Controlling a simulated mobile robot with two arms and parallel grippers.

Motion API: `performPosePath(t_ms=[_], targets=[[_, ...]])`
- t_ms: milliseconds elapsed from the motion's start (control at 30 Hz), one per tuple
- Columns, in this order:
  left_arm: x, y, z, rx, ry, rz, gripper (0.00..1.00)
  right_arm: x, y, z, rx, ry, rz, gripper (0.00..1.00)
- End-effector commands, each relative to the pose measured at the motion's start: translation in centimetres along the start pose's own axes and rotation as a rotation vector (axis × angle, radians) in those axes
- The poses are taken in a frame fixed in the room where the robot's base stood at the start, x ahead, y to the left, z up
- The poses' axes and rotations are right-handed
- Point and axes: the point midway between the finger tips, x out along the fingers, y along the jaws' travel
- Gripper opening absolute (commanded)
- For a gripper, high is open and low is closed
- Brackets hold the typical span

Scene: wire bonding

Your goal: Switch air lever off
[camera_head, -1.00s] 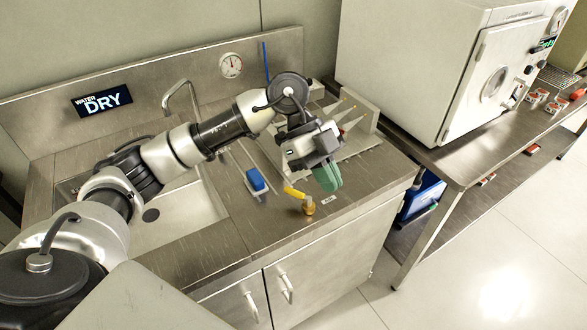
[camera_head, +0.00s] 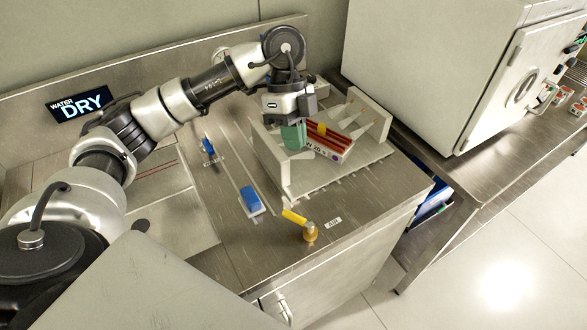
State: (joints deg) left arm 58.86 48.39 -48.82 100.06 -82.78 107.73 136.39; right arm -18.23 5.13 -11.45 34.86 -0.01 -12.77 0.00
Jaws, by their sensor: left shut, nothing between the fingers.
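The air lever has a yellow handle (camera_head: 294,217) on a brass valve body (camera_head: 310,234) near the counter's front right edge. The handle points up and left from the valve. A white label reading AIR (camera_head: 333,222) lies just right of it. My left gripper (camera_head: 293,138) points down with green fingers shut and empty. My right gripper is not in view.
A metal rack (camera_head: 284,182) with a red and yellow item (camera_head: 325,140) stands behind the lever. A large white oven (camera_head: 430,60) is at the right.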

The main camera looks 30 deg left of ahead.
Motion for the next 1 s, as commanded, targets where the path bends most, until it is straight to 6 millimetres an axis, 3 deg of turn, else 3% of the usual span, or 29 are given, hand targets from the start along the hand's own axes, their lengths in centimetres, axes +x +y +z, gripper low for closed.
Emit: performPosePath(t_ms=[233, 500, 700, 1000], targets=[[4.6, 0.2, 0.0, 0.002, 0.0, 0.008, 0.0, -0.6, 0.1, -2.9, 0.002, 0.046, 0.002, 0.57], [9.9, 0.6, 0.1, 0.0, 0.0, 0.005, 0.0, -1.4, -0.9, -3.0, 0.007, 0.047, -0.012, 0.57], [12.0, 1.8, 0.7, 0.001, 0.0, 0.004, 0.0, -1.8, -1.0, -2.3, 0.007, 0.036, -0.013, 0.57], [12.6, 2.1, 0.9, 0.002, 0.0, 0.001, 0.0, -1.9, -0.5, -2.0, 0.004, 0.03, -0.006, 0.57]])
